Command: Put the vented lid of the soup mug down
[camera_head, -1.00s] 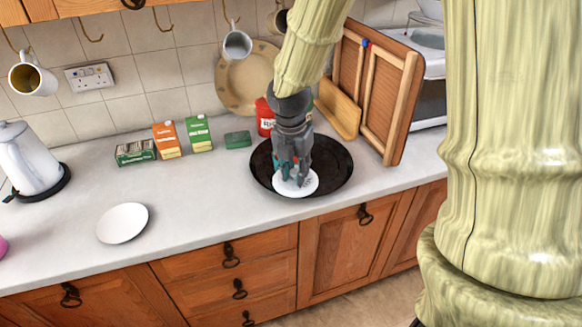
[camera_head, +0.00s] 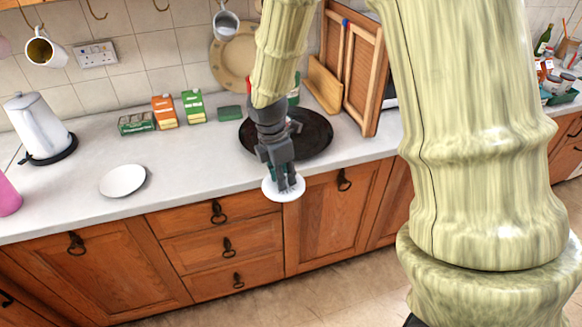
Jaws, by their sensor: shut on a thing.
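My gripper (camera_head: 285,182) points down and is shut on the white round vented lid (camera_head: 272,192). Dark slots show on the lid beside my fingers. In the picture the lid overlaps the front edge of the worktop and the top of the cabinet fronts; its height is hard to tell. The black round tray or pan (camera_head: 318,146) lies on the worktop behind my gripper, partly hidden by it. I cannot make out a soup mug under the lid.
A white plate (camera_head: 123,180) lies on the grey worktop (camera_head: 195,165), with clear room between it and my gripper. A white kettle (camera_head: 38,128) stands at the left. Cartons (camera_head: 164,112) and a green sponge (camera_head: 230,113) line the back. Wooden boards (camera_head: 362,75) lean at the right.

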